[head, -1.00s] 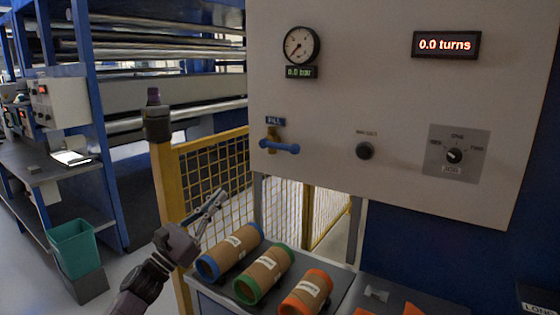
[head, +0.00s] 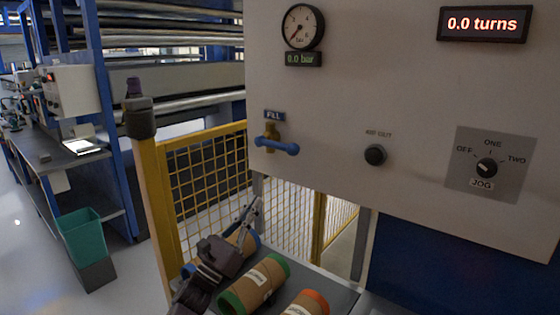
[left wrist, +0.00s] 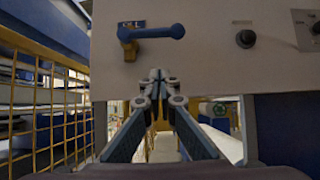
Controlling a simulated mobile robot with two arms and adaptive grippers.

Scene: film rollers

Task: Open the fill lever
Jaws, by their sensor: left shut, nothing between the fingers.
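The fill lever (head: 277,145) has a blue handle on a brass valve body, under a small FILL label on the grey panel. The gauge (head: 303,27) above the lever has a display reading 0.0 bar. My right gripper is out of view.
Cardboard rolls with blue, green (head: 254,285) and orange (head: 308,304) ends lie on a bench under the panel. A black button (head: 375,155) and a rotary switch (head: 487,167) sit right of the lever. A yellow mesh fence (head: 203,170) stands left.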

